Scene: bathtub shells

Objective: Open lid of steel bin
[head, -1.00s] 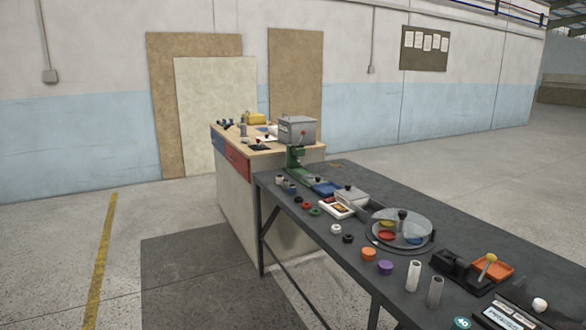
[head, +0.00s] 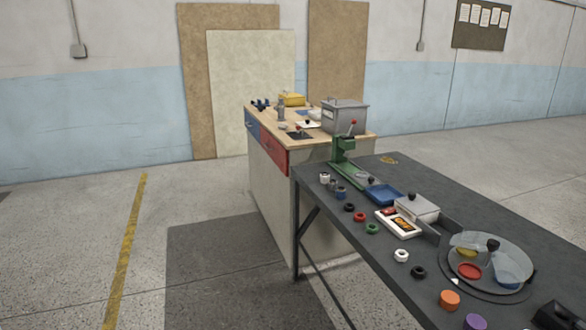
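A grey metal bin (head: 344,117) with a flat lid stands at the right end of the wooden-topped cabinet (head: 262,113). Its lid looks shut, with a small handle on top. A smaller grey metal box (head: 417,207) with a dark knob on its closed lid sits on the dark table. I cannot tell for certain which of the two the task names; the larger one looks most like a steel bin. My gripper is not in view.
The dark table (head: 345,249) extends to the lower right, bearing a green press (head: 343,160), a blue tray (head: 384,194), a glass-covered round dish (head: 489,262) and several coloured rings. Open floor and a dark mat (head: 215,255) lie left of it.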

